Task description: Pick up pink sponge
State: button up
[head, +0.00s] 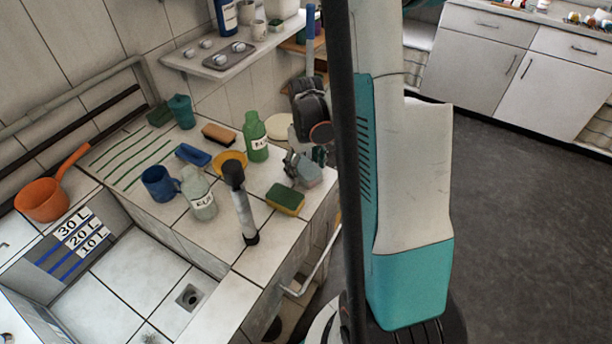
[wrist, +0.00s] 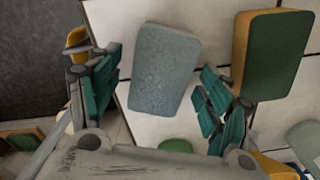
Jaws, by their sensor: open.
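A sponge with a pale grey-blue top (wrist: 165,68) lies on the white tiles in the wrist view, between my two teal finger pads. In the head view this sponge (head: 310,174) sits near the counter's right edge, partly behind my gripper, and its side looks faintly pinkish; no clearly pink sponge shows. My gripper (wrist: 161,98) is open, with one finger on each side of the sponge and gaps visible. In the head view my gripper (head: 298,160) is above the sponge, partly hidden by my arm. Whether a finger touches it I cannot tell.
A green-and-yellow sponge (head: 285,200) lies close by, to the right in the wrist view (wrist: 272,55). A green bottle (head: 256,137), yellow bowl (head: 230,162), pale bottle (head: 198,193) and blue mug (head: 158,184) stand nearby. The sink basin (head: 130,285) lies front left.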

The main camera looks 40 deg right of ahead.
aim_at(305, 167)
jog(key=shift+f, duration=0.55)
jog(key=c, duration=0.9)
jog(key=shift+r, duration=0.15)
notch_tip(305, 167, up, 20)
jog(key=p, duration=0.7)
jog(key=shift+c, duration=0.7)
